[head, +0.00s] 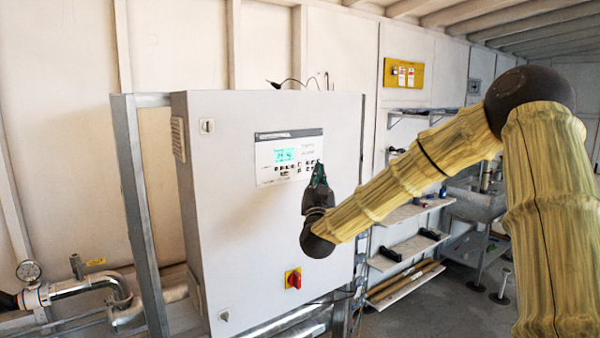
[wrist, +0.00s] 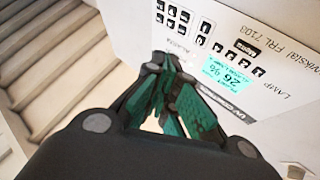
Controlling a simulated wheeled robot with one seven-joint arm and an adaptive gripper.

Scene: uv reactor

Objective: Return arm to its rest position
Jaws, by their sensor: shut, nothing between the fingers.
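My arm, in a yellow ribbed sleeve, reaches in from the right in the head view. My gripper (head: 319,176) is at its end, in front of the lower right part of the control panel (head: 268,177) on the grey cabinet (head: 225,240). In the wrist view my gripper (wrist: 160,62) has its green-padded fingers together at the tips, with nothing between them. The fingertips point at the panel close to its buttons (wrist: 188,27). I cannot tell whether they touch it. The lit display (wrist: 228,72) shows to the right of the fingers.
A red and yellow rotary switch (head: 293,278) is low on the cabinet door. A metal post (head: 140,215) stands left of the cabinet. Pipes with a gauge (head: 29,271) are at lower left. Shelves (head: 405,250) and a sink (head: 475,200) lie behind my arm.

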